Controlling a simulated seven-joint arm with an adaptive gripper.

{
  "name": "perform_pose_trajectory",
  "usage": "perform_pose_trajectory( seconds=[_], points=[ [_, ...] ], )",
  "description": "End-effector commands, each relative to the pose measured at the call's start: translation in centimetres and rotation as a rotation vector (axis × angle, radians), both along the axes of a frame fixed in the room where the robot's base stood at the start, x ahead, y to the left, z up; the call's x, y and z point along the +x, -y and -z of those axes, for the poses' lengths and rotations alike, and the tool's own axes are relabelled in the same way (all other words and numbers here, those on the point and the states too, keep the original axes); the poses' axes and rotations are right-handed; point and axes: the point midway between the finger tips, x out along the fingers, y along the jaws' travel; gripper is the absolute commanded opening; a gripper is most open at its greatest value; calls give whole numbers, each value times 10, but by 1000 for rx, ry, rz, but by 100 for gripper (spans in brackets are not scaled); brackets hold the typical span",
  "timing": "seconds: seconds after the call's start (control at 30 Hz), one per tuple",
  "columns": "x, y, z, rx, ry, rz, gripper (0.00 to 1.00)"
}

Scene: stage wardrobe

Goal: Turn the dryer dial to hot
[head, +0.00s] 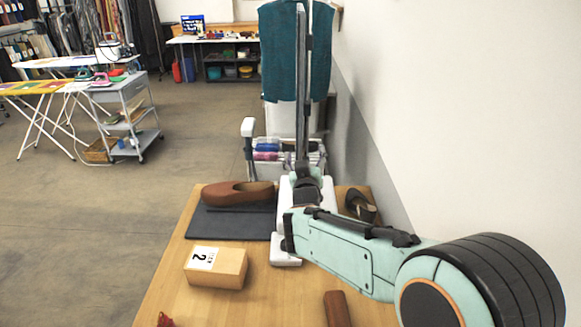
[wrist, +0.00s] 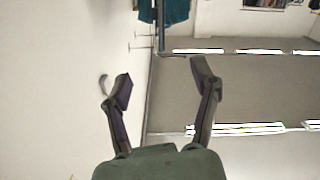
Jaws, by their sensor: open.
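A white appliance (head: 286,262) stands on the wooden table, mostly hidden behind my arm; it may be the dryer. I see no dial on it in the head view, and none shows in the wrist view. My gripper (wrist: 162,81) is open in the wrist view, with its two fingers wide apart and nothing between the tips. Beyond them are a pale wall, a pole and ceiling lights. In the head view my arm crosses over the table's right side, and I cannot make out the fingers clearly.
The wooden table (head: 167,290) holds a dark mat (head: 225,224) with a brown shoe form (head: 238,193), a block labelled 2 (head: 217,267), a dark shoe (head: 360,205) and a brown block (head: 337,309). A wall closes the right side. A teal garment (head: 281,50) hangs behind.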

Motion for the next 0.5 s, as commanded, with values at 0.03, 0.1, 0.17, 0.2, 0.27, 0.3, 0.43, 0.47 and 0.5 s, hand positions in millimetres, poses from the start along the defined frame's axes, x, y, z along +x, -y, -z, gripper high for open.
perform_pose_trajectory(
  seconds=[0.03,0.1,0.17,0.2,0.27,0.3,0.43,0.47,0.5],
  points=[
    [17,-9,27,17,6,-9,61],
    [33,-20,62,45,15,-14,61],
    [43,-27,98,76,-1,-10,61],
    [47,-30,125,98,-26,-3,61],
    [48,-34,168,134,-86,9,61],
    [47,-36,197,157,-136,17,61],
    [32,-44,272,221,-274,32,61],
    [28,-46,284,229,-298,35,61],
    [23,-46,298,236,-324,37,61]
  ],
)
